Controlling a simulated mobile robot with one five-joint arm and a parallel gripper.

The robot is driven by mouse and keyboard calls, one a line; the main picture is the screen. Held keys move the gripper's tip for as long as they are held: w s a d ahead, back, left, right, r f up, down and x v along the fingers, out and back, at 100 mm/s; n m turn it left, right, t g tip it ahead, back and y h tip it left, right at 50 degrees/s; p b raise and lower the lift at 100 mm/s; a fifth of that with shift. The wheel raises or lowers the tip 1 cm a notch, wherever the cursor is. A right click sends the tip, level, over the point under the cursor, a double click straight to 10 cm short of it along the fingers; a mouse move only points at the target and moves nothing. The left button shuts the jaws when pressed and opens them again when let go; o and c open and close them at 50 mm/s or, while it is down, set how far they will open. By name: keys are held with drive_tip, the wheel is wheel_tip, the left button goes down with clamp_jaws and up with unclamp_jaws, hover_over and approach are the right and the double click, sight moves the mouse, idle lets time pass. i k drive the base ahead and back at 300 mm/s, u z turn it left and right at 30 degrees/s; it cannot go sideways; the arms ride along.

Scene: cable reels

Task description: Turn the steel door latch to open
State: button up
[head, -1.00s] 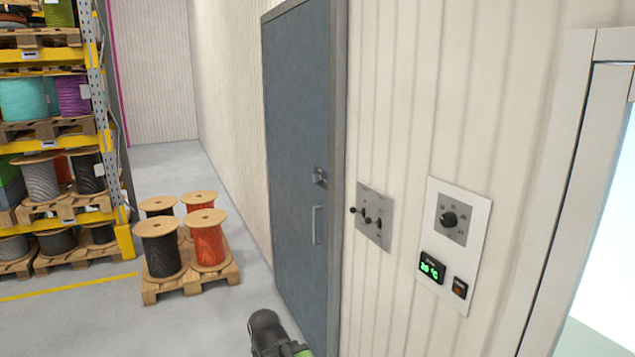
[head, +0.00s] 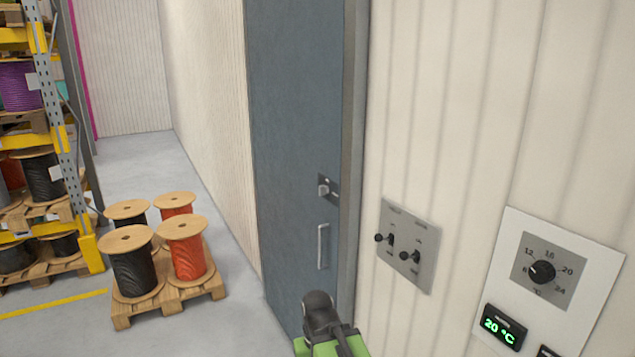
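The steel door latch (head: 324,189) is a small knob on a dark plate, near the right edge of the grey-blue door (head: 285,130). A vertical pull handle (head: 323,246) sits on the door below the latch. The door looks closed in its frame. Part of my arm, dark with a green section, rises from the bottom of the head view in front of the door's lower part, below the handle. My gripper's fingers cannot be made out. Nothing of mine appears to touch the latch.
A switch panel (head: 425,262) and a thermostat panel (head: 607,262) reading 20 °C are on the wall right of the door. A pallet (head: 190,300) with several cable reels stands on the floor at left. A loaded rack (head: 70,150) is at far left. Grey floor lies between.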

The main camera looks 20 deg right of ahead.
sight(323, 189)
drive_tip(key=u, duration=0.25)
drive_tip(key=i, duration=1.1)
drive_tip(key=u, duration=0.9)
drive_tip(key=i, duration=0.45)
drive_tip(key=u, duration=0.4)
